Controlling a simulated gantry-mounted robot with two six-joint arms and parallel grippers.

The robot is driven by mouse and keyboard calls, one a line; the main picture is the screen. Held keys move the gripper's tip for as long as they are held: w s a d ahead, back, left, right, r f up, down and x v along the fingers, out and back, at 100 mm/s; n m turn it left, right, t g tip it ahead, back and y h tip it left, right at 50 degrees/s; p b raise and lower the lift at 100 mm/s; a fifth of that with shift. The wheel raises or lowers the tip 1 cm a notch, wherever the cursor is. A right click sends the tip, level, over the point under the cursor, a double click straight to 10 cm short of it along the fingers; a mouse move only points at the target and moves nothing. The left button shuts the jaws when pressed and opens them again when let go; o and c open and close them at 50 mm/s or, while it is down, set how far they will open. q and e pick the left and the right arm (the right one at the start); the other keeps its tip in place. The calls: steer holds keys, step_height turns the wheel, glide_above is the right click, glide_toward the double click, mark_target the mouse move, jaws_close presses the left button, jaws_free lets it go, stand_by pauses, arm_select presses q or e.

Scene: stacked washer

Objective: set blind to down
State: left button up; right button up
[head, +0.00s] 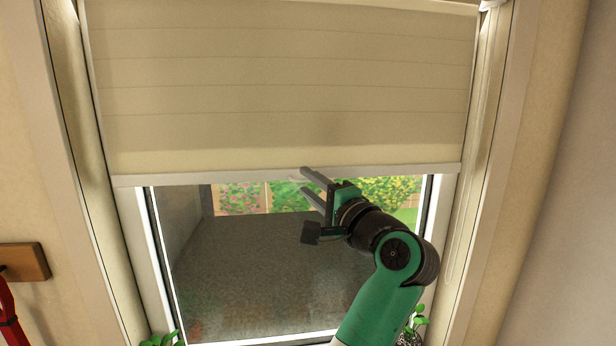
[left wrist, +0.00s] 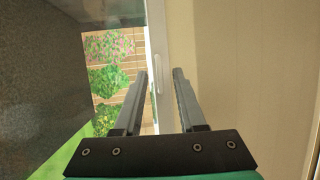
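The cream blind (head: 285,85) hangs over the upper half of the window, and it fills the right side of the left wrist view (left wrist: 235,70). Its white bottom rail (head: 230,175) runs across the window at about mid-height. My left gripper (head: 304,179) is open, its fingers pointing at the rail right of the middle. In the left wrist view the white rail (left wrist: 157,45) shows between the two parted fingertips (left wrist: 160,72). I cannot tell whether either finger touches it. My right gripper is out of view.
The window glass (head: 260,270) is uncovered below the rail. A thin cord loop (head: 450,250) hangs at the right side of the frame. Green plants (head: 160,339) stand at the sill's lower corners. A wooden wall rack (head: 24,262) with a red item is at far left.

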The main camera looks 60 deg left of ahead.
arm_select(q)
steer(key=shift+a, duration=0.4)
steer(key=shift+c, duration=0.2)
jaws_close()
stand_by(1.0)
